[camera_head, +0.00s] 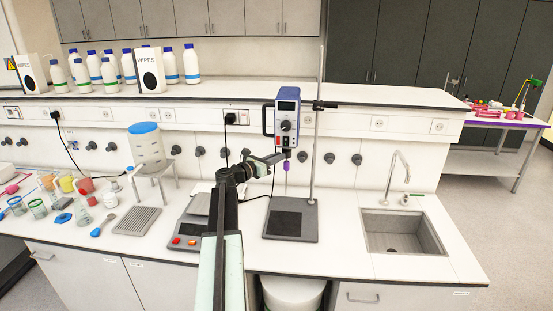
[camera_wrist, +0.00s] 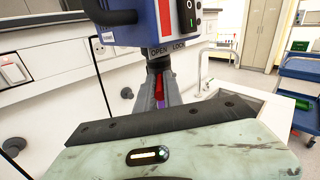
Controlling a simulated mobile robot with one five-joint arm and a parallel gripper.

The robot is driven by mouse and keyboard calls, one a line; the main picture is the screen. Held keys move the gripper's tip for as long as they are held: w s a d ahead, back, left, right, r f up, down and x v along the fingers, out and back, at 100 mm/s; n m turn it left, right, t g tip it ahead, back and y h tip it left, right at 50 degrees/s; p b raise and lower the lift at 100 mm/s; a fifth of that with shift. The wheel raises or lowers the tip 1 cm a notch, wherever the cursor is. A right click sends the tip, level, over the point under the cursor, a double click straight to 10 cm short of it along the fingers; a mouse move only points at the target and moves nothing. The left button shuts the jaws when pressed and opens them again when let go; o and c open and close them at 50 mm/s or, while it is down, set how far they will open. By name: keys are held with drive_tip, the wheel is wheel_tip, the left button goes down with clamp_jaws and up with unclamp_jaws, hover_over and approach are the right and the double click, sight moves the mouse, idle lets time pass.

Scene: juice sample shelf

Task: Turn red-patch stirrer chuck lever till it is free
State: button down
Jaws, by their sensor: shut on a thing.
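The overhead stirrer (camera_head: 288,122) is a blue and white unit on a tall rod stand above the bench. In the wrist view its body (camera_wrist: 165,18) shows a red patch on the front, with an OPEN / LOCK label (camera_wrist: 168,50) below it. The dark chuck (camera_wrist: 158,66) sits under the label. My gripper (camera_wrist: 160,88) is directly below the chuck, its grey fingers closed around a small red chuck lever (camera_wrist: 159,90). The fingers hide most of the lever, so its exact angle is unclear. In the head view my gripper (camera_head: 276,158) reaches the chuck from the left.
The stand's dark base plate (camera_head: 291,219) lies below on the white bench. A balance (camera_head: 188,232), a stool-like rack (camera_head: 153,170) and several beakers stand to the left. A sink (camera_head: 403,232) with a tap is to the right. The stand rod (camera_head: 317,130) rises close by.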

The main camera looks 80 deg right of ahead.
drive_tip(key=shift+w+d+r, duration=0.1)
drive_tip(key=c, duration=1.6)
unclamp_jaws()
drive_tip(key=shift+c, duration=0.2)
drive_tip(key=shift+o, duration=0.8)
drive_tip(key=shift+d, duration=0.15)
drive_tip(key=shift+s, duration=0.2)
drive_tip(key=v, duration=0.8)
